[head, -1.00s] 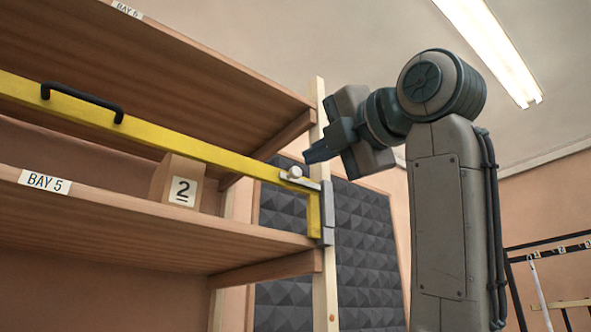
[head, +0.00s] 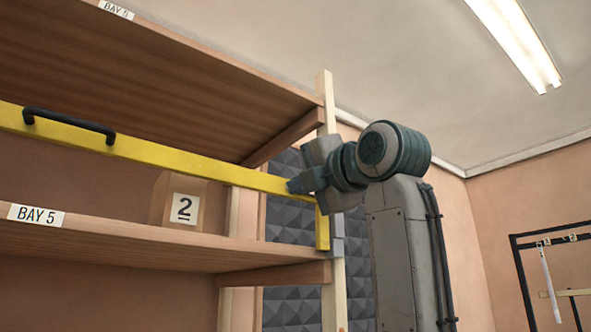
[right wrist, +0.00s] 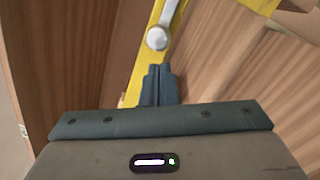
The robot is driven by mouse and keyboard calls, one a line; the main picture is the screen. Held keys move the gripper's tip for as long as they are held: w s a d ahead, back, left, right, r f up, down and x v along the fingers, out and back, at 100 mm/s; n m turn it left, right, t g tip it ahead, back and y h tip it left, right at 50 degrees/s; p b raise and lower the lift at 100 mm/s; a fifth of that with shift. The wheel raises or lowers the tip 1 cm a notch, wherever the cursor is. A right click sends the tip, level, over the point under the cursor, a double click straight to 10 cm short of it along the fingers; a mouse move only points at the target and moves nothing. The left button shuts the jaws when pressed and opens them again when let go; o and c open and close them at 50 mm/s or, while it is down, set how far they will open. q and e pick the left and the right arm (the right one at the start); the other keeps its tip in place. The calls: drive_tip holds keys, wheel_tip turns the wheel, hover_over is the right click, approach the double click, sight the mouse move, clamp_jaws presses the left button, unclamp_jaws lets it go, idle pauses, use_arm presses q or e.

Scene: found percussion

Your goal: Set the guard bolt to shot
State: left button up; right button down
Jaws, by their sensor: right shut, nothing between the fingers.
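A yellow guard bar (head: 190,163) with a black handle (head: 68,126) runs along the front of the shelf to the post at its right end. The guard bolt's round silver knob (right wrist: 157,38) shows on the yellow bar in the right wrist view. In the head view my right gripper hides the knob. My right gripper (head: 291,186) is shut and empty, its tips pointing left at the bar's end. In the right wrist view its closed fingertips (right wrist: 157,70) are just below the knob; I cannot tell whether they touch. My left gripper is not in view.
The upper shelf (head: 150,85) is overhead and the shelf post (head: 327,102) is close to my gripper. A black rack (head: 518,275) stands farther right.

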drive_tip(key=w+d, duration=0.2)
drive_tip(key=shift+w+d+r, duration=0.1)
drive_tip(key=shift+d+r, duration=0.05)
drive_tip(key=shift+d, duration=0.25)
idle(0.4)
